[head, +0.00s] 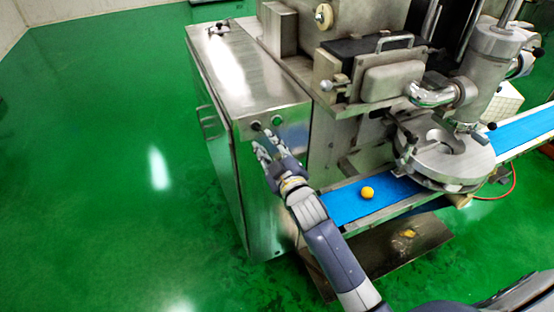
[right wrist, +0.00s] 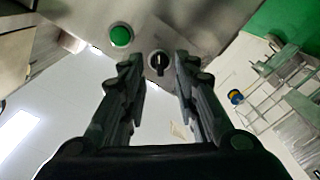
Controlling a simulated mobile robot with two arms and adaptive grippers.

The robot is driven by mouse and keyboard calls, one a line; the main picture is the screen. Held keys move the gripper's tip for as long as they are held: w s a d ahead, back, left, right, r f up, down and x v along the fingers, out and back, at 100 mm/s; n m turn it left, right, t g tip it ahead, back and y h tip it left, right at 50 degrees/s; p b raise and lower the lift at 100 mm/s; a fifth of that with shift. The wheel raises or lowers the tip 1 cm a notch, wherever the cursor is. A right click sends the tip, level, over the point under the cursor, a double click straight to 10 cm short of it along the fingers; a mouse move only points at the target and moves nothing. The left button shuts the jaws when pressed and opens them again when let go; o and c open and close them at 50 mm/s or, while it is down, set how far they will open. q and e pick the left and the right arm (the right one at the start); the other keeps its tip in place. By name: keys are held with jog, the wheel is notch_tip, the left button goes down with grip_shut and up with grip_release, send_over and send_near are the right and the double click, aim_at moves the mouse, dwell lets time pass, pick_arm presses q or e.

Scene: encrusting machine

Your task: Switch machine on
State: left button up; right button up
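The encrusting machine (head: 375,90) stands at the right in the head view, with a steel cabinet (head: 235,75) on its left side. A green button (head: 277,121) and a black rotary switch (head: 256,126) sit on the cabinet's front face. The right wrist view shows the green button (right wrist: 121,36) and the black switch (right wrist: 158,63) close up. My right gripper (head: 264,148) is just in front of the switch. Its fingers (right wrist: 159,72) are open, one on each side of the knob in the picture; contact cannot be told. My left gripper is not in view.
A blue conveyor belt (head: 345,205) carries a yellow ball (head: 367,193) right of my right arm. A metal tray (head: 425,235) lies below the belt. The green floor (head: 110,130) to the left is clear.

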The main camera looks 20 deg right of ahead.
jog(key=s, duration=0.7)
jog(key=shift+d, duration=0.15)
jog(key=s+f+m+g, duration=0.1)
jog(key=s+f+g, duration=0.15)
jog(key=f, duration=0.95)
jog(key=s+f+m+g, duration=0.1)
jog(key=s+f+g, duration=0.15)
jog(key=f, duration=1.05)
jog(key=s+f+g+b, duration=0.15)
jog(key=s+f, duration=0.25)
jog(key=f, duration=0.4)
jog(key=s+f+g, duration=0.3)
jog(key=s+f, duration=0.2)
jog(key=f, duration=0.3)
jog(key=s+d+f+m+g, duration=0.1)
jog(key=s+f+g, duration=0.1)
jog(key=s+f, duration=0.4)
jog(key=s+d+f+m+g, duration=0.1)
jog(key=s+f+g, duration=0.2)
jog(key=s, duration=1.4)
jog(key=s+f+m+g, duration=0.1)
jog(key=s+f+g, duration=0.1)
jog(key=s+f, duration=0.8)
jog(key=shift+s+d+f+m+h, duration=0.3)
jog(key=shift+s+d+f+m, duration=0.1)
jog(key=shift+s, duration=0.25)
